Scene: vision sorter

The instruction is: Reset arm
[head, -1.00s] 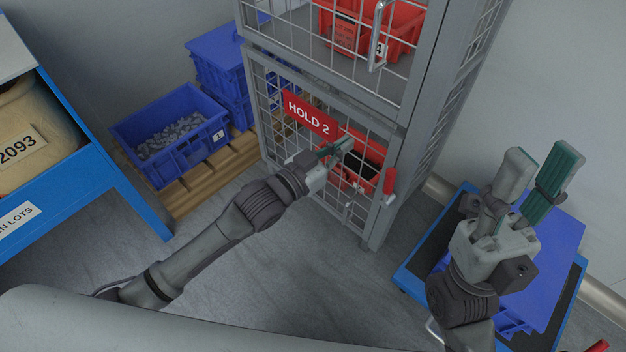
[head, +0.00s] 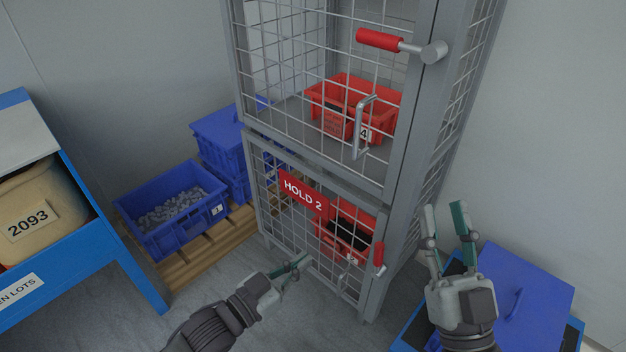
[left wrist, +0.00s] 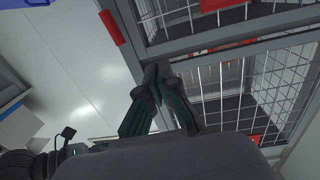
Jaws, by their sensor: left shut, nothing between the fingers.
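My left gripper (head: 299,266) is shut and empty in front of the lower cage door, below the HOLD 2 sign. Its closed fingers (left wrist: 154,72) also show in the left wrist view, pointing toward the cage frame. My right gripper (head: 447,206) is at the right, pointing up, with its two fingers apart and nothing between them. It stands clear of the cage's right side.
A wire cage (head: 385,195) holds red bins on two levels; its lower door bears a HOLD 2 sign (head: 303,193) and looks closed. Blue bins (head: 172,240) sit on a pallet at left. A blue rack (head: 140,275) stands far left.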

